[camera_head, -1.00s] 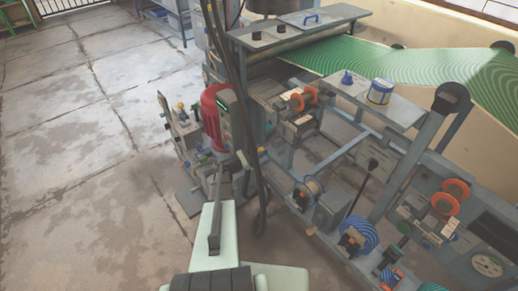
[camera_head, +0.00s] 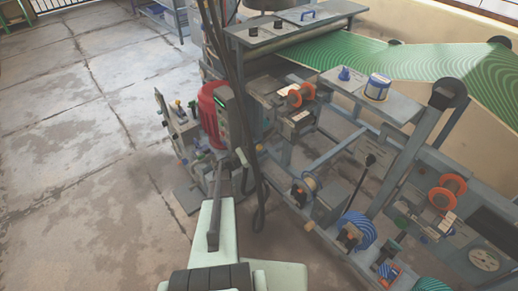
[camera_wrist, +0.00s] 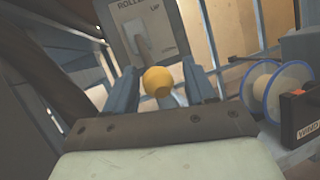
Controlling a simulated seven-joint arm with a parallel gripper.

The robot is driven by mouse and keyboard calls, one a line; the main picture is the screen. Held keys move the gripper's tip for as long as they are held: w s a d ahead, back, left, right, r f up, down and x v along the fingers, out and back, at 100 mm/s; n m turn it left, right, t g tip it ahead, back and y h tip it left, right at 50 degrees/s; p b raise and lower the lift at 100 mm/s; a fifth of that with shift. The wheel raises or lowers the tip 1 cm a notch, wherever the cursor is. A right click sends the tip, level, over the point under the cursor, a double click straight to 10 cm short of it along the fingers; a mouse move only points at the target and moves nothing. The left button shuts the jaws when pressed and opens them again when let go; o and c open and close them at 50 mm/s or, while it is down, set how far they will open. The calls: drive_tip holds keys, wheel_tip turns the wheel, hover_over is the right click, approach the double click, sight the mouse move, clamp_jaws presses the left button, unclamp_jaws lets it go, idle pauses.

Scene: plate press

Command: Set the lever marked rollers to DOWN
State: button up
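In the wrist view a grey panel (camera_wrist: 146,38) carries the cut-off word "ROLLE" at the top and "UP" at its upper right. A yellow ball knob (camera_wrist: 157,82) shows in front of the panel, with a pale shaft below it. My gripper (camera_wrist: 160,68) is open, one finger on each side of the knob, with narrow gaps visible at both sides. I cannot tell how deep the knob sits between the fingers.
A blue-rimmed spool (camera_wrist: 276,90) and a black box (camera_wrist: 302,117) stand close to the right of my gripper. In the head view, dark hanging cables (camera_head: 236,95) pass close to my arm. The floor at left is clear.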

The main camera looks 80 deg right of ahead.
drive_tip(key=v, duration=1.4)
drive_tip(key=shift+r, duration=0.1)
idle(0.5)
